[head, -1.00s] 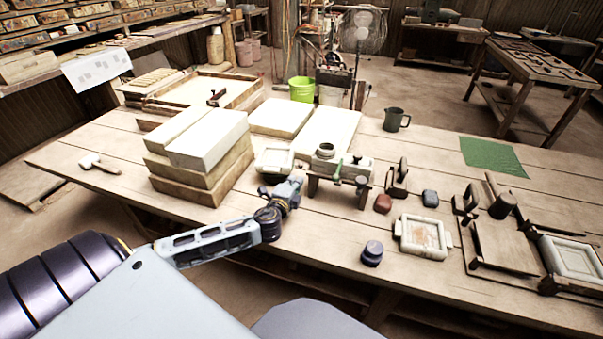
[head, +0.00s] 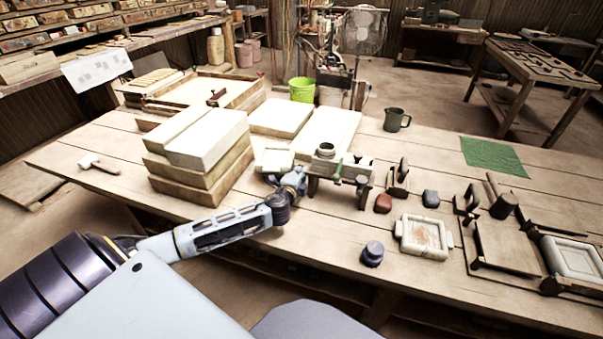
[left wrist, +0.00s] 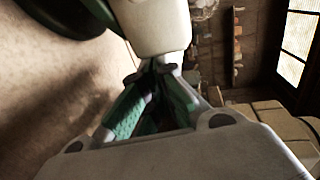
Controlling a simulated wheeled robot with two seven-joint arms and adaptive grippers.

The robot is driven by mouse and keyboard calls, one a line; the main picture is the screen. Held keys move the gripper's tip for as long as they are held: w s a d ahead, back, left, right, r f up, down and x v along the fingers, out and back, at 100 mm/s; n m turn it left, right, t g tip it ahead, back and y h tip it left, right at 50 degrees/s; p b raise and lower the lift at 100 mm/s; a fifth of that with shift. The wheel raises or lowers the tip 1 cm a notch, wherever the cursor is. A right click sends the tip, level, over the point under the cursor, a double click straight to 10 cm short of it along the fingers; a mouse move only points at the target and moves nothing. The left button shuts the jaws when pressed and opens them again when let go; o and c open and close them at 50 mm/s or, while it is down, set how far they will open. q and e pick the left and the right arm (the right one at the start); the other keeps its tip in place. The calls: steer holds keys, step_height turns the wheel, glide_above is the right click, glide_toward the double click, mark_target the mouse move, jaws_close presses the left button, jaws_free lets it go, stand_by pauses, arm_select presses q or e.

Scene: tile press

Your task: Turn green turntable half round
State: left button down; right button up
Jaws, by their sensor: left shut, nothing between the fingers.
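A pale square mould (head: 274,160) sits near the middle of the bench, beside the stacked blocks. In the left wrist view a dark green disc (left wrist: 68,14), which looks like the green turntable, shows at the upper left, partly under a pale block end (left wrist: 155,25). In the head view the turntable is mostly hidden under the mould and behind my arm. My left gripper (head: 300,172) is low beside the mould's right front. In the left wrist view its green-padded fingers (left wrist: 156,67) are shut and empty, close against the pale block end; contact is unclear. My right gripper is out of view.
A small wooden stand (head: 340,188) with a pot and a green-handled tool is close to the right of my left gripper. Pale stacked blocks (head: 200,160) stand to the left. A dark round jar (head: 372,254) stands near the front edge.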

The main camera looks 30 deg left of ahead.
arm_select(q)
steer(key=shift+w+a, duration=0.1)
steer(key=shift+w, duration=0.25)
stand_by(0.3)
steer(key=shift+x, duration=0.8)
steer(key=shift+v, duration=6.05)
steer(key=shift+r, duration=0.1)
